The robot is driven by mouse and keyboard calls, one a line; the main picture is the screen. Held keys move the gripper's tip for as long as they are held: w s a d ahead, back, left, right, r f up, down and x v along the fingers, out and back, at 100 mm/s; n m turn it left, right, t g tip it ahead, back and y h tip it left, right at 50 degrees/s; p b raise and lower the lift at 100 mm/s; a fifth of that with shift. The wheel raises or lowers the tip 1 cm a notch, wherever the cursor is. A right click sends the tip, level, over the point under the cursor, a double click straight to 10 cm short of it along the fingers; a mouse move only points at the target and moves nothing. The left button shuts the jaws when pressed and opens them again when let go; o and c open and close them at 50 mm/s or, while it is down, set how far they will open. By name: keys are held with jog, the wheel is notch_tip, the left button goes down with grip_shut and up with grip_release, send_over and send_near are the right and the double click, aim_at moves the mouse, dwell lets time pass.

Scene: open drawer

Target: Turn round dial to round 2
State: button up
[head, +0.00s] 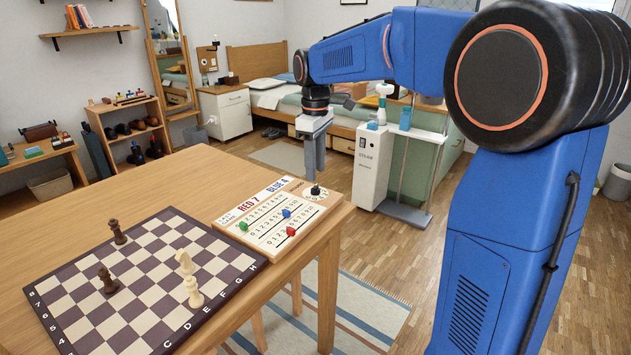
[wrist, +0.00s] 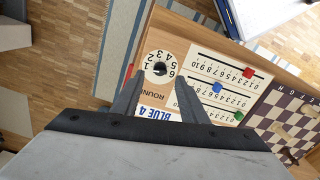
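The round dial (head: 315,191) is a small white disc with numbers and a black knob, at the far right corner of the scoreboard (head: 262,232). In the wrist view the dial (wrist: 160,68) shows numbers around its black knob, near "ROUND". Which number the knob points to is too small to tell. My gripper (head: 316,172) points down just above the dial in the head view. In the wrist view my gripper (wrist: 158,78) has its fingers apart, one on either side of the dial. Nothing is held, and contact with the knob cannot be seen.
The scoreboard has green (head: 243,226), blue (head: 286,213) and red (head: 291,231) sliders close to the dial. A chessboard (head: 140,262) with several pieces lies left on the wooden table (head: 215,165). The table edge is close beyond the dial.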

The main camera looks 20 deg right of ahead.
aim_at(315, 186)
jog(key=shift+f, duration=2.4)
jog(key=shift+c, duration=0.6)
grip_shut()
